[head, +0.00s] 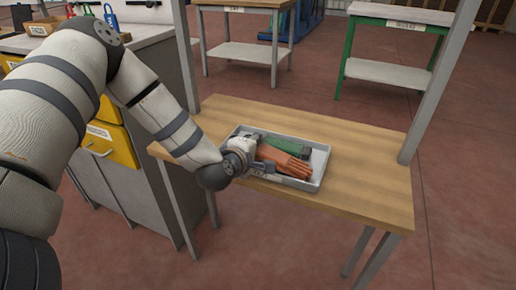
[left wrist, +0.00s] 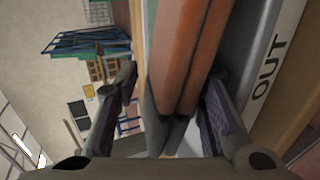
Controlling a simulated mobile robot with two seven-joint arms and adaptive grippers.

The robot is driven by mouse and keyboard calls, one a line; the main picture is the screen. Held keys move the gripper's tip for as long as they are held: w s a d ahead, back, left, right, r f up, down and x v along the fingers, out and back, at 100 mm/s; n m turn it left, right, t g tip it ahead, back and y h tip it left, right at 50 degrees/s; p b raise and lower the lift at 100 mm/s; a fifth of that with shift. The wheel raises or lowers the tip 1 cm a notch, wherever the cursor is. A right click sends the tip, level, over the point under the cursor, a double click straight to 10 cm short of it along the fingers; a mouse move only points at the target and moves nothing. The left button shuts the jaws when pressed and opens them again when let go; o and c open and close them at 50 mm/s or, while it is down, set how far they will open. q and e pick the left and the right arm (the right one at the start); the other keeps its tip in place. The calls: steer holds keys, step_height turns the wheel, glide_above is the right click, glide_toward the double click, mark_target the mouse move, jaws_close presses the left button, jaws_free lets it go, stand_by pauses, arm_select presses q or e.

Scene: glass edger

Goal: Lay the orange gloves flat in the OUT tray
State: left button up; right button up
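The orange gloves (head: 285,160) lie in the grey OUT tray (head: 322,170), their finger ends pointing right. In the left wrist view the orange gloves (left wrist: 190,50) run up the middle, with a dark cuff end near the gripper. The tray's wall (left wrist: 285,35) with the word OUT is beside them. My left gripper (head: 256,165) is low at the tray's left part, at the cuff end. In the wrist view its fingers (left wrist: 168,100) are spread, with a gap between one finger and the gloves. Whether the other finger touches them is unclear. My right gripper is out of view.
A green item (head: 288,146) lies behind the gloves in the tray. The tray stands on a wooden table (head: 370,185) with bare top around it and a grey post (head: 435,85) at its right. A cabinet with yellow drawers (head: 110,145) stands left. Other benches (head: 385,72) are behind.

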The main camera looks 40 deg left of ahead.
arm_select(q)
steer(key=shift+s+d+f, duration=0.1)
steer(key=shift+s+f, duration=0.25)
steer(key=shift+f, duration=0.2)
steer(key=r+v, duration=0.1)
steer(key=v, duration=1)
steer(key=shift+s, duration=0.2)
steer(key=shift+r, duration=0.15)
